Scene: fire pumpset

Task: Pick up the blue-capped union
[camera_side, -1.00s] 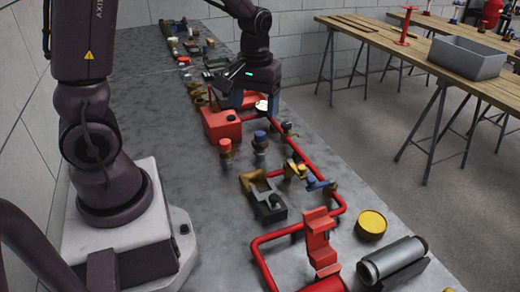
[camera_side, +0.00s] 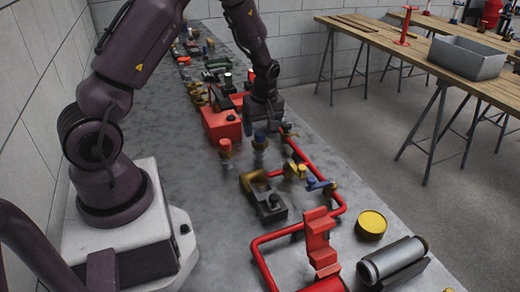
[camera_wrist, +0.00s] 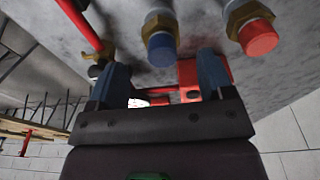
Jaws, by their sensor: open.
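The blue-capped union (camera_side: 260,143) stands upright on the grey bench in the side view, brass below its blue cap. In the wrist view its blue cap (camera_wrist: 162,48) shows just beyond the fingertips, roughly centred between the two fingers. My gripper (camera_side: 260,122) is close behind and above it in the side view. In the wrist view my gripper (camera_wrist: 161,72) has its blue fingers spread apart with nothing held between them. Whether a finger touches the union cannot be told.
A red-capped union (camera_side: 225,149) stands close to the left; it also shows in the wrist view (camera_wrist: 257,36). A red box (camera_side: 221,122) is behind it. Red pipe (camera_side: 300,152) with valves runs on the right. A dark clamp block (camera_side: 266,203) sits in front.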

